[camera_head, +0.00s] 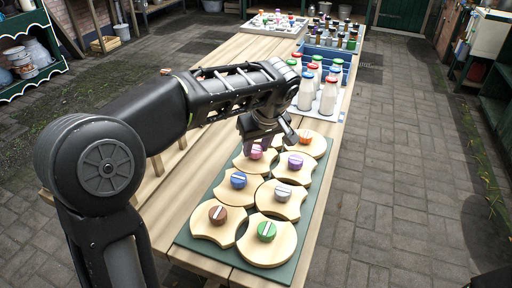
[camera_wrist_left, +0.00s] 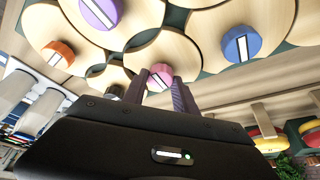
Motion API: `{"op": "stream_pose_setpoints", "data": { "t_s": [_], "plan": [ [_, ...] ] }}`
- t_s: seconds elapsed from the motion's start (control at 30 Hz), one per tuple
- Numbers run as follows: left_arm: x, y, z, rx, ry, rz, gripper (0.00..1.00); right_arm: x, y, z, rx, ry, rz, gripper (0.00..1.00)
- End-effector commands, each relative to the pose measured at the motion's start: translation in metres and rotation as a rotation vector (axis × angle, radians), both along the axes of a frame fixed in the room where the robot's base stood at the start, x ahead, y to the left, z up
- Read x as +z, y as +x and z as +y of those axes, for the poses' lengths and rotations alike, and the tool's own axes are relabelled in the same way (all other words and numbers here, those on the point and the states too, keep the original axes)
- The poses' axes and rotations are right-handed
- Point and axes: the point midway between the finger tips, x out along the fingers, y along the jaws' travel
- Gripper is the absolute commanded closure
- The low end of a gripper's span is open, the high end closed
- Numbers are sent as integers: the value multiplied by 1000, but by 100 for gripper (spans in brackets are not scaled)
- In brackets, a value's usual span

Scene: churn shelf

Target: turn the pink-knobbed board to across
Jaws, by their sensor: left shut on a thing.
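The pink-knobbed board (camera_head: 243,163) is a pale wooden piece among several others on a green mat (camera_head: 312,213). Its pink knob (camera_head: 256,153) shows just under my left gripper (camera_head: 258,146), which reaches down from above. In the left wrist view the pink knob (camera_wrist_left: 160,74) sits between the two fingers of my left gripper (camera_wrist_left: 160,92), which are shut on it. A white line on the knob is partly visible; I cannot tell its exact direction. The gripper hides part of the board's far side. My right gripper is not in view.
Brown-knobbed (camera_head: 217,215) and green-knobbed (camera_head: 266,232) boards lie at the near end. Milk bottles (camera_head: 328,97) and a blue crate (camera_head: 343,60) stand beyond.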

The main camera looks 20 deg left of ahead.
Motion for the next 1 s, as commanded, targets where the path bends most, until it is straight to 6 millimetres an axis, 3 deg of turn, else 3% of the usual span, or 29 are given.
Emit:
{"op": "stream_pose_setpoints", "data": {
  "t_s": [0.47, 0.5, 0.73, 1.0],
  "plan": [
    [0, 0, -1, 20, -2, 1, 100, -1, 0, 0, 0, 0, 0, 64],
    [0, 0, -1, 19, -2, 1, 64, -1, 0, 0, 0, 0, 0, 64],
    [0, 0, 0, 18, -2, 1, 45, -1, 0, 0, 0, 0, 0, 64],
    [0, 0, 0, 18, -1, 0, 45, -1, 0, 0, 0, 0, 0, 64]
  ]
}}
